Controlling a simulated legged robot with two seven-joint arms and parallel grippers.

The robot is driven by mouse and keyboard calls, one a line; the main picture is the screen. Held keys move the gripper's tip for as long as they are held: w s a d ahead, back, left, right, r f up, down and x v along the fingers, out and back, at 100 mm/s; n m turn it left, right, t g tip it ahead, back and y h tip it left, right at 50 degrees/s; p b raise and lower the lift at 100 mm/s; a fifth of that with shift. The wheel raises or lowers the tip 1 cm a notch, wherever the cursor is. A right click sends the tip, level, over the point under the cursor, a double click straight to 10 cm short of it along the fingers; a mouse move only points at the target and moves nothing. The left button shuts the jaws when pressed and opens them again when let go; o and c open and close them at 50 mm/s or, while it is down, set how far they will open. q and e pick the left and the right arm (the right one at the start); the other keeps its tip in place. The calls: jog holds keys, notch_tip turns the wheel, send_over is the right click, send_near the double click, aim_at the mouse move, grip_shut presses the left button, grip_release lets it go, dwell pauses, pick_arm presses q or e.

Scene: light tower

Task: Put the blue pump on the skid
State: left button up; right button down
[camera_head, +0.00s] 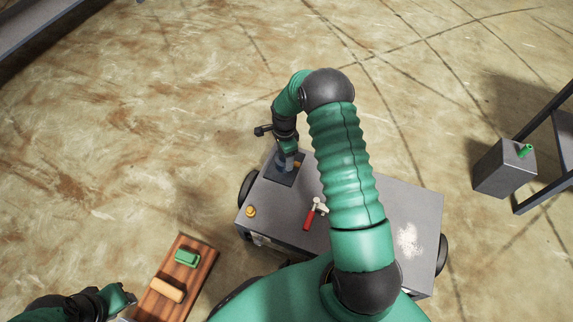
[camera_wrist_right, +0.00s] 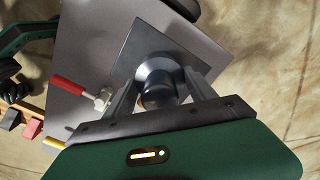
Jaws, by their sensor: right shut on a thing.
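The blue pump (camera_wrist_right: 155,72) looks dark blue-grey and round in the right wrist view, between the two fingers of my right gripper (camera_wrist_right: 163,92). The pump is over a dark square plate (camera_wrist_right: 128,58), apparently the skid, on the grey cart top. In the head view the plate (camera_head: 293,179) is at the cart's far left corner, and my right gripper (camera_head: 288,152) points down at it, partly hiding the pump (camera_head: 282,164). I cannot tell whether the pump touches the plate. My left gripper (camera_head: 129,297) is at the lower left, beside a wooden board; its fingers are unclear.
A grey box (camera_head: 502,170) stands at right.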

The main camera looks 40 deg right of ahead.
notch_tip(320, 180, down, 8)
jog(key=b, duration=0.4)
jog(key=shift+f, duration=0.15)
jog(key=shift+c, duration=1.5)
grip_release()
